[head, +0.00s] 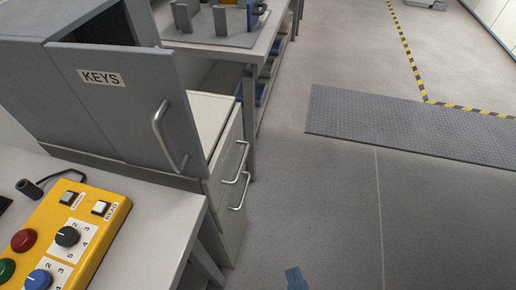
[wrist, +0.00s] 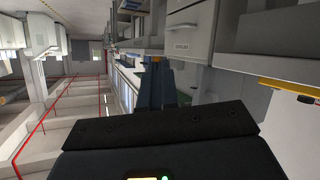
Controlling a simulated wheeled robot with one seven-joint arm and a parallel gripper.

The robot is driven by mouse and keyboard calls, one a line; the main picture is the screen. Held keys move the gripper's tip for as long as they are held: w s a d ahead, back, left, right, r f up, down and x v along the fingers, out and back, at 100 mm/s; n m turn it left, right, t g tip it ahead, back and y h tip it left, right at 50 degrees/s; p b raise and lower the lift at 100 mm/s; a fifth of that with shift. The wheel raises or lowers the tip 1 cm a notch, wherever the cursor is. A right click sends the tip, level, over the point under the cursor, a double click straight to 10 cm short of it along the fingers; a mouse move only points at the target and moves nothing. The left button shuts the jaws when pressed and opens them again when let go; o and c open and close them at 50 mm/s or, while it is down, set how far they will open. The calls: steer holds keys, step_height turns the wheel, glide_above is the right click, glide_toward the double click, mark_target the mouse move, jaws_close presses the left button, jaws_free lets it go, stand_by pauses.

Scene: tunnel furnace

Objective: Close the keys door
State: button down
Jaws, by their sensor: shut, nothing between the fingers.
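The grey keys door (head: 135,105) has a white KEYS label and a vertical bar handle (head: 165,135) near its right edge. It stands open from the grey cabinet (head: 25,20), and a dark gap shows behind its top edge. At the bottom of the head view, the blue fingertips of my gripper (head: 295,278) are over the floor, well right of and apart from the door. The wrist view shows my gripper's fingers (wrist: 155,68) together and empty.
A yellow control box (head: 75,225) with knobs and buttons sits on the desk at the lower left. White drawers (head: 232,180) with protruding handles stand below the door. A workbench (head: 260,45) is behind. Open floor and a grey mat (head: 400,125) lie to the right.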

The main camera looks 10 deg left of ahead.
steer(key=w+a+r+t+b, duration=0.1)
steer(key=w+a+r, duration=0.1)
steer(key=a, duration=0.5)
steer(key=m+t+h+b, duration=0.2)
steer(key=m+t+b, duration=0.1)
steer(key=m+t, duration=0.15)
glide_toward(168, 153)
steer(key=shift+m+g, duration=0.25)
steer(key=w+p, duration=0.1)
steer(key=w, duration=0.1)
steer(key=w+p, duration=0.1)
steer(key=w, duration=0.1)
steer(key=w+a, duration=0.1)
steer(key=w, duration=0.1)
steer(key=shift+w+r+p, duration=0.2)
steer(key=shift+w+p, duration=0.2)
steer(key=shift+d, duration=0.1)
